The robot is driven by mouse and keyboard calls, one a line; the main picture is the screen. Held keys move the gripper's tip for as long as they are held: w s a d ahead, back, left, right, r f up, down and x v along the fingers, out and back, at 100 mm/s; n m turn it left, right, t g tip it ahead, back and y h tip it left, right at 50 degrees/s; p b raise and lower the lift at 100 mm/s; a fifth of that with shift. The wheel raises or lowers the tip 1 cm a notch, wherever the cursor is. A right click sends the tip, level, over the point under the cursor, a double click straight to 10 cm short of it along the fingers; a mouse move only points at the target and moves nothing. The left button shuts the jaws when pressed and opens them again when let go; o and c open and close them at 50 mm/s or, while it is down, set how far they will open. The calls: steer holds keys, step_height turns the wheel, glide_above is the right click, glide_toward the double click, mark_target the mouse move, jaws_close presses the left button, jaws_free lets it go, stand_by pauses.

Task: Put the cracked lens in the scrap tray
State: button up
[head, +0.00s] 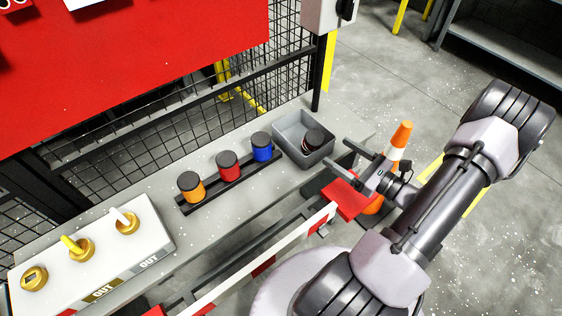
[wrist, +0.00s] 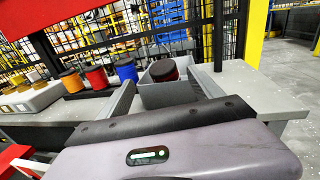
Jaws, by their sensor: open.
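The cracked lens appears to be the dark-topped, dark red cylinder with pale streaks (head: 313,139); it sits tilted inside the grey scrap tray (head: 288,151). In the wrist view the lens (wrist: 163,70) shows inside the tray (wrist: 166,96). A crack cannot be clearly made out. My gripper (head: 336,152) is open and empty, its fingers pointing at the tray's right side, apart from the lens. Three other capped cylinders stand upright in a dark rack: orange (head: 191,187), red (head: 228,167) and blue (head: 262,147).
A white lockbox panel with brass key switches (head: 92,247) stands at the bench's left end. A red-and-white barrier (head: 262,258) runs along the bench front. A traffic cone (head: 397,144) stands behind my gripper. Mesh fencing (head: 150,125) backs the bench.

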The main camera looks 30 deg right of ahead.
steer(key=a+r+n+g+y, duration=0.2)
steer(key=a+r+n+g, duration=0.3)
steer(key=a, duration=0.4)
steer(key=a+r+n+g+y, duration=0.1)
steer(key=a+r+n+g, duration=0.3)
steer(key=a+n, duration=0.35)
steer(key=a+r+n+g+y, duration=0.2)
steer(key=a+r+n+g, duration=0.25)
steer(key=a, duration=0.45)
steer(key=s+a+r+n+t+h, duration=0.2)
steer(key=s+a+r+n+h, duration=0.4)
steer(key=n, duration=0.5)
steer(key=shift+s+a+r+n+h, duration=0.3)
steer(key=shift+a+r+h, duration=0.15)
steer(key=shift+r+h, duration=0.35)
